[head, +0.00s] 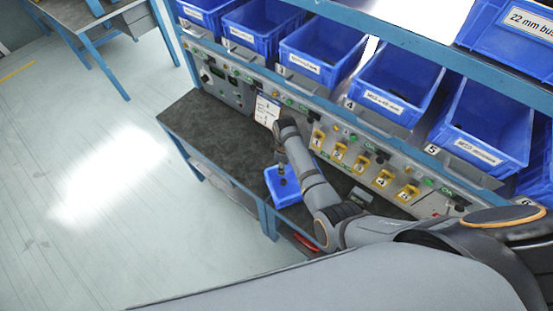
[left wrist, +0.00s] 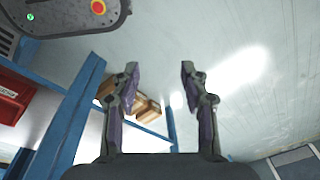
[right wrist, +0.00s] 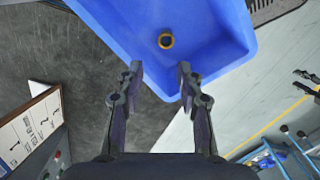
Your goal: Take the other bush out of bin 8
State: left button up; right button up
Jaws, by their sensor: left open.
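A blue bin (head: 507,46) with a label beginning "22 mm bus" stands on the upper shelf at the top right of the head view; its number and contents are out of sight. A small blue tray (head: 287,195) sits on the bench under my right gripper (head: 282,178); the tray also shows in the right wrist view (right wrist: 215,58).
Several blue bins (head: 396,90) stand in a row on the lower shelf, above a grey panel with yellow switches (head: 361,163). A white card (head: 266,110) stands at the panel. The dark bench top (head: 213,129) is clear left of the tray. Blue frame posts (left wrist: 62,125) are near my left gripper.

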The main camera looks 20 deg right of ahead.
aim_at(284, 181)
pick_arm(q)
jog(key=s+f+b, duration=0.4)
jog(key=s, duration=0.3)
pick_arm(e)
jog(key=shift+s+f, duration=0.9)
jog(key=shift+s, duration=0.15)
jog(key=f+b, duration=0.1)
jog(key=w+f+b, duration=0.1)
jog(key=f, duration=0.1)
jog(key=shift+w, duration=0.2)
pick_arm(q)
jog(key=w+f, duration=0.2)
jog(key=w, duration=0.4)
pick_arm(e)
jog(key=shift+s+f, duration=0.1)
jog(key=f+b, duration=0.2)
jog(key=b, duration=0.1)
jog(key=f+b, duration=0.2)
jog(key=b, duration=0.1)
jog(key=shift+s+f, duration=0.2)
jog(key=shift+f, duration=0.1)
jog(key=shift+f+b, duration=0.25)
jog(key=shift+b, duration=0.2)
jog(key=shift+r, duration=0.25)
jog(key=shift+c, duration=1.5)
grip_shut()
pick_arm(q)
notch_tip(284, 181, down, 6)
jog(key=s, duration=0.2)
jog(key=shift+f, duration=0.25)
